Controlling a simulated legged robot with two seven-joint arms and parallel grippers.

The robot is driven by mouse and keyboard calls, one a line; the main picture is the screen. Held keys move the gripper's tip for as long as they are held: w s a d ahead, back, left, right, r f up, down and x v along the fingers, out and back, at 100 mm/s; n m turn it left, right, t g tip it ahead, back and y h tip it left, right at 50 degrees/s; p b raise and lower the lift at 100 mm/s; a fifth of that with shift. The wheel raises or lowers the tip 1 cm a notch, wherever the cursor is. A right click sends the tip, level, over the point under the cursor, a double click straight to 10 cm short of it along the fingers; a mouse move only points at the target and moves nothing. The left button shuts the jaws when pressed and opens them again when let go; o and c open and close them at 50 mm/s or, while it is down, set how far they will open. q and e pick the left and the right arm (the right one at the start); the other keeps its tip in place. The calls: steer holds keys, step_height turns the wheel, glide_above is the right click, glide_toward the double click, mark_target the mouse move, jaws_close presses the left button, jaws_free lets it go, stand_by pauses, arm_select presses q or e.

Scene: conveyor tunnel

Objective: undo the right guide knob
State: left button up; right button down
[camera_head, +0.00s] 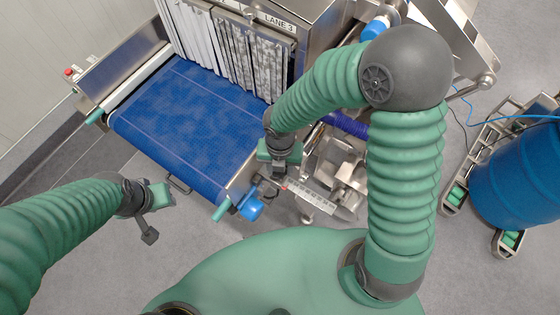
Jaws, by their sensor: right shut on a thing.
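My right gripper (270,187) reaches down past the near right corner of the blue conveyor belt (185,125). Its dark fingers are shut on a small part at the machine's side, which I take to be the right guide knob. The fingers hide most of that part, so its shape and turn do not show. A blue rounded part (250,208) sits just left of and below the fingers. My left gripper (149,234) hangs over the floor at left, apart from the machine. Its fingers are too small and dark to tell open from shut.
Grey strip curtains (245,55) hang at the tunnel mouth under the lane 3 sign. A green-ended rod (222,210) juts from the belt's near corner. Metal brackets and a scale plate (312,197) lie right of the gripper. A blue drum (520,175) stands at right.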

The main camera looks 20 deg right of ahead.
steer(key=n+p, duration=0.6)
steer(key=shift+w+r+n, duration=0.15)
steer(key=shift+r+n, duration=0.15)
steer(key=n+p, duration=0.2)
steer(key=shift+f+n+p, duration=0.1)
steer(key=shift+n+p, duration=0.2)
steer(key=shift+p, duration=0.1)
steer(key=shift+f+n+p, duration=0.1)
steer(key=shift+n+p, duration=0.4)
steer(key=shift+n, duration=0.2)
steer(key=c, duration=1.1)
jaws_free()
steer(key=shift+f, duration=0.1)
steer(key=shift+o, duration=1.1)
